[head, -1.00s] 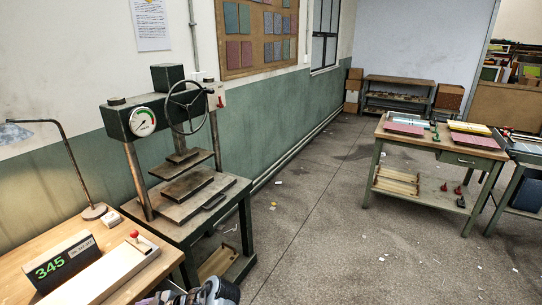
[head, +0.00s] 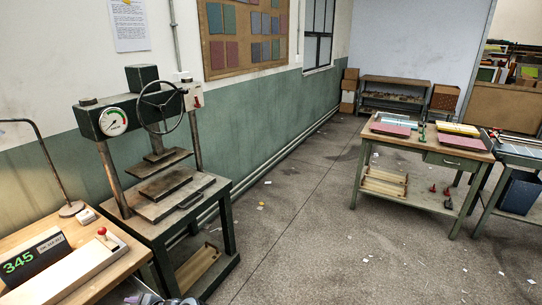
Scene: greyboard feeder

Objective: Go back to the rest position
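Neither of my grippers shows clearly in the head view. Only a small dark and grey piece of one of my arms shows at the bottom edge, left of the middle, in front of the wooden bench. Its fingers are not visible, and I cannot tell which arm it is.
A press (head: 155,160) with a gauge and handwheel stands at the left. A wooden bench (head: 27,235) holds a display (head: 35,256) reading 345 and a long feeder tray (head: 85,277) with a red knob. A worktable (head: 425,143) stands at the right. The floor (head: 300,220) between is open.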

